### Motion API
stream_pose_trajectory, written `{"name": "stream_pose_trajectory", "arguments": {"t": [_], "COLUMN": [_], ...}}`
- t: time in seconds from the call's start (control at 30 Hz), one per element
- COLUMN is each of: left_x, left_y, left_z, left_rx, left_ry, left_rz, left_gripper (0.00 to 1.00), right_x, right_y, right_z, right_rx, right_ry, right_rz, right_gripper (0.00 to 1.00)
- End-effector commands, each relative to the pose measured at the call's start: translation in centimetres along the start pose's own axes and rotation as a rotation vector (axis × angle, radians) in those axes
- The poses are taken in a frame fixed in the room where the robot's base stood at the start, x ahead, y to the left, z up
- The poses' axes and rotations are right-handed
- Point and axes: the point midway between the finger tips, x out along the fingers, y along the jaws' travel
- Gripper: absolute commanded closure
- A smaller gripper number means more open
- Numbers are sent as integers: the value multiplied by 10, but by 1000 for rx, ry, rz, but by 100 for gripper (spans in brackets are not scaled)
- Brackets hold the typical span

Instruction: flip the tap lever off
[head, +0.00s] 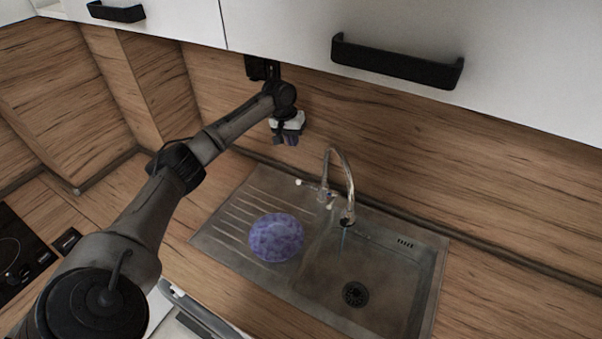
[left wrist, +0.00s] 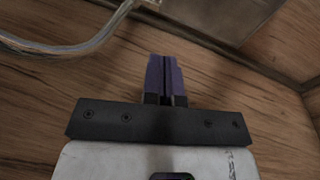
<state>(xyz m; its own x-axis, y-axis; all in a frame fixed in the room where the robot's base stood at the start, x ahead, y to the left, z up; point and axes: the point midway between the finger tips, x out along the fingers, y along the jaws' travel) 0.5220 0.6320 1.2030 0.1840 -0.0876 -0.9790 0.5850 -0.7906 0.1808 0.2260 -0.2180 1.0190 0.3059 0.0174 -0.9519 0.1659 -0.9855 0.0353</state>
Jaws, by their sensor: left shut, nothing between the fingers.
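The chrome tap (head: 342,165) stands at the back of the steel sink, its spout arched over the basin. A thin stream seems to show under the spout. The tap lever (head: 308,184) sticks out to the left from the tap's base, with a pale tip. My left gripper (head: 287,141) is above and behind the lever, near the splashback, apart from the tap. Its fingers are shut and empty in the left wrist view (left wrist: 165,78). A curved chrome part of the tap (left wrist: 80,46) shows at the upper left there. My right gripper is not in view.
A purple-blue patterned bowl or plate (head: 276,237) sits on the drainer (head: 228,225) left of the basin (head: 388,268). White cupboards with black handles (head: 396,62) overhang the splashback. A black hob (head: 18,250) is at the far left.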

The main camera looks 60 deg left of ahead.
Motion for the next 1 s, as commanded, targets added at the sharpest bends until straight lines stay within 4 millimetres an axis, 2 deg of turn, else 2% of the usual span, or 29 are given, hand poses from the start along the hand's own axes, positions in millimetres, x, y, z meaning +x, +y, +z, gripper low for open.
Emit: {"name": "stream_pose_trajectory", "arguments": {"t": [0.57, 0.77, 1.0], "left_x": [5, 32, 78], "left_y": [0, 0, 0], "left_z": [0, 1, 0], "left_rx": [-27, -27, -27], "left_ry": [0, -2, -1], "left_rz": [-3, -3, -4], "left_gripper": [100, 100, 100], "right_x": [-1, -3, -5], "right_y": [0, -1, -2], "right_z": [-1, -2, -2], "right_rx": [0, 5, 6], "right_ry": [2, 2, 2], "right_rz": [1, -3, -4], "right_gripper": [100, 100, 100]}}
